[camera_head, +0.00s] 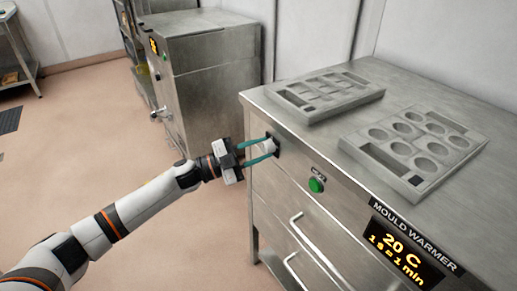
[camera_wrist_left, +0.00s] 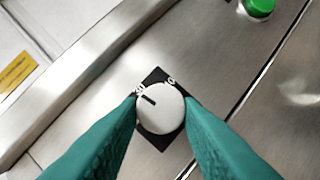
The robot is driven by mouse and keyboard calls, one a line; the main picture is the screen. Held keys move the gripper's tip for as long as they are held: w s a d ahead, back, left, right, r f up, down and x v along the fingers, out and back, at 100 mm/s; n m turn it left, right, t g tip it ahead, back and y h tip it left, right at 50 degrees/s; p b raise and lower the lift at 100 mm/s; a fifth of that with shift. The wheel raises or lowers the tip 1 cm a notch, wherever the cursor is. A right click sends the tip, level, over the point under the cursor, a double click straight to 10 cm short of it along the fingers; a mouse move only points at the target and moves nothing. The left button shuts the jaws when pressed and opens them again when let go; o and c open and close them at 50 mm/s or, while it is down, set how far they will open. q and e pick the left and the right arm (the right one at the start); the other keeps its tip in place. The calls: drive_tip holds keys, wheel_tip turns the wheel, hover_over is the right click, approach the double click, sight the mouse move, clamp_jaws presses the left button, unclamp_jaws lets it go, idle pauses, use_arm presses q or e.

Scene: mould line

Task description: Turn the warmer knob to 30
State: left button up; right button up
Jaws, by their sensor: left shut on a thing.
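The white round warmer knob (camera_wrist_left: 160,112) sits on a black plate (camera_wrist_left: 154,76) on the steel front of the mould warmer. Its dark pointer mark points to the upper left in the left wrist view, towards a small partly hidden label; another label is at the upper right. My left gripper (camera_head: 273,146) is shut on the knob, with one teal finger on each side. The knob also shows between the fingers in the head view (camera_head: 266,147). The mould warmer display (camera_head: 403,245) reads 20 C and "1 s = 1 min". My right gripper is not in view.
A green button (camera_head: 316,185) is on the front panel right of the knob. Drawer handles (camera_head: 303,232) stick out below. Two grey mould trays (camera_head: 415,183) (camera_head: 369,96) lie on the warmer's top.

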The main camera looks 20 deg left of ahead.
use_arm(q)
drive_tip(key=shift+m+g, duration=0.5)
drive_tip(key=shift+m, duration=0.5)
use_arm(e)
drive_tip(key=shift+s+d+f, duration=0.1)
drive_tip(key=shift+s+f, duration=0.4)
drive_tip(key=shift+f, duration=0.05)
use_arm(q)
drive_tip(key=o, duration=1)
drive_tip(key=shift+c, duration=0.2)
drive_tip(key=shift+s+a+f, duration=0.1)
drive_tip(key=shift+s+a, duration=0.15)
drive_tip(key=shift+a, duration=0.2)
drive_tip(key=v, duration=1.1)
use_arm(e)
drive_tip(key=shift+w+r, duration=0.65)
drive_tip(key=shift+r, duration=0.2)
